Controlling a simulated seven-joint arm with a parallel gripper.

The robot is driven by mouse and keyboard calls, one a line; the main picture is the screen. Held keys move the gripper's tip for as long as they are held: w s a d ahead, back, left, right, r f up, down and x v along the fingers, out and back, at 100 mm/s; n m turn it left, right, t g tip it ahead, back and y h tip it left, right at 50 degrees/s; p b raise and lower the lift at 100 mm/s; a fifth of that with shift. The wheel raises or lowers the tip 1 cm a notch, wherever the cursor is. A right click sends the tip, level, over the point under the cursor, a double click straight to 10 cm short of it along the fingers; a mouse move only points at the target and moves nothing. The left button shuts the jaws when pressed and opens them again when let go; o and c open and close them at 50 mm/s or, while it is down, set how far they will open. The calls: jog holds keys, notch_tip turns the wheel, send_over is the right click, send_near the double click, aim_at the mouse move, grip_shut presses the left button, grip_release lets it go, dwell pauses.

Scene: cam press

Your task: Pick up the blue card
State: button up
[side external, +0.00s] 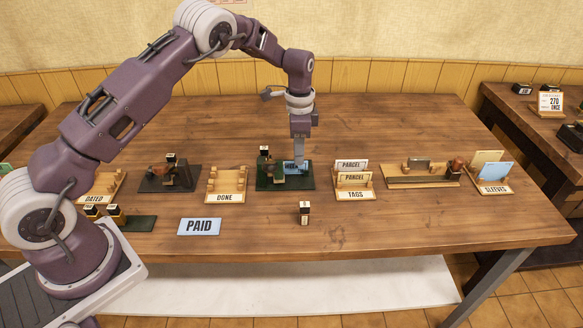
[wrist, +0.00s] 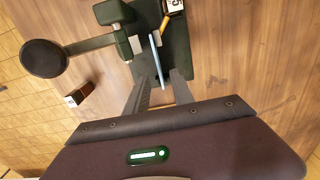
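The blue card (side external: 293,166) is at the dark green press (side external: 266,183) in the middle of the table. In the wrist view the card (wrist: 155,58) shows nearly edge-on, as a thin blue strip. My gripper (side external: 299,163) is low over the right part of the press, pointing down. In the wrist view its two fingers (wrist: 161,82) are apart, one on each side of the card's near end, with visible gaps. The press (wrist: 177,45) has a lever with a round dark knob (wrist: 44,58) sticking out to the left. The card's lower edge is hard to make out.
A blue PAID plate (side external: 199,226) lies in front, and a small stamp block (side external: 304,212) stands before the press. The front middle is mostly clear.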

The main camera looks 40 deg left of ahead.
aim_at(296, 173)
notch_tip(296, 173, down, 5)
jog(key=shift+r, duration=0.15)
grip_shut()
notch_tip(296, 173, up, 10)
jog(key=s+a+f, duration=0.2)
jog(key=s+a, duration=1)
jog(key=shift+s+a+f, duration=0.15)
jog(key=shift+f, duration=0.1)
